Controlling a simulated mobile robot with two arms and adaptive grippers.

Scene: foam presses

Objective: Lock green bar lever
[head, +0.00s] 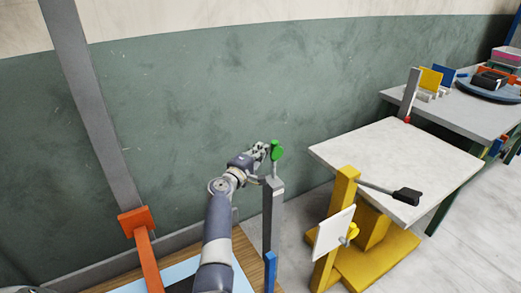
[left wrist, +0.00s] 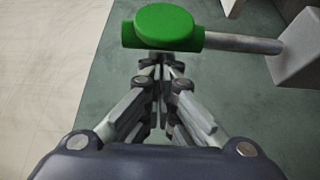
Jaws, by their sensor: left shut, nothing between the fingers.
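The green bar lever (head: 277,150) stands at the top of a grey post (head: 273,215). In the left wrist view its green head (left wrist: 163,27) has a rounded top, and a thin metal rod (left wrist: 245,43) runs from it to a grey block at the right. My left gripper (head: 262,150) is beside the green head, on its left in the head view. In the left wrist view the closed fingertips (left wrist: 162,62) are at the near edge of the green head, with nothing between them. I cannot tell whether they touch it. My right gripper is not in view.
A white-topped table (head: 395,160) with a yellow stand (head: 345,205) and a black-ended handle (head: 406,196) is at the right. A grey beam with an orange bracket (head: 135,222) rises at the left. A wooden bench (head: 248,270) is below; a green wall stands behind.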

